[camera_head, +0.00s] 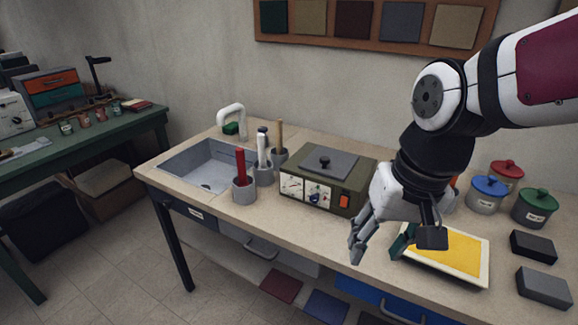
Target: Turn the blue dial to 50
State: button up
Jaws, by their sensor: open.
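An olive-green box device (327,179) with a grey lid and black knob stands on the bench, left of my gripper. Its front has white panels with small markings. A small blue dial (314,198) shows on the front; its setting is too small to read. An orange switch (345,201) sits at the front's right end. My gripper (380,243) is open and empty, with its fingers pointing down over the bench, right of the device's front and apart from the dial.
A tray with a yellow inside (456,255) lies right of my gripper. Lidded pots (487,195) and dark blocks (543,287) stand farther right. Bench space before the device is clear.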

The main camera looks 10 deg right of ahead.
aim_at(312, 199)
jog(key=w+a+f+m+g+h, duration=0.15)
jog(key=w+f+h, duration=0.25)
jog(key=w+f, duration=0.4)
jog(key=w+a+f+m+h, duration=0.1)
jog(key=w+f+m+h, duration=0.15)
jog(key=w+f, duration=0.6)
jog(key=w+t+h, duration=0.1)
jog(key=w+a+f+t+h, duration=0.1)
jog(key=w+a+f+n+t+h+b, duration=0.1)
jog(key=h, duration=0.1)
jog(key=shift+w, duration=0.1)
jog(key=w+a+r+n+t+h, duration=0.2)
jog(key=w+a+r+t, duration=0.3)
jog(key=a, duration=0.4)
jog(key=shift+t+y, duration=0.25)
jog(key=shift+t, duration=0.4)
jog(key=b+x, duration=0.2)
jog(key=x, duration=0.2)
jog(key=b+x, duration=0.3)
jog(key=x, duration=0.2)
jog(key=b+x, duration=0.2)
jog(key=x, duration=0.3)
jog(key=shift+w+f+b, duration=0.1)
jog(key=shift+f+b, duration=0.25)
jog(key=shift+f, duration=0.15)
grip_shut()
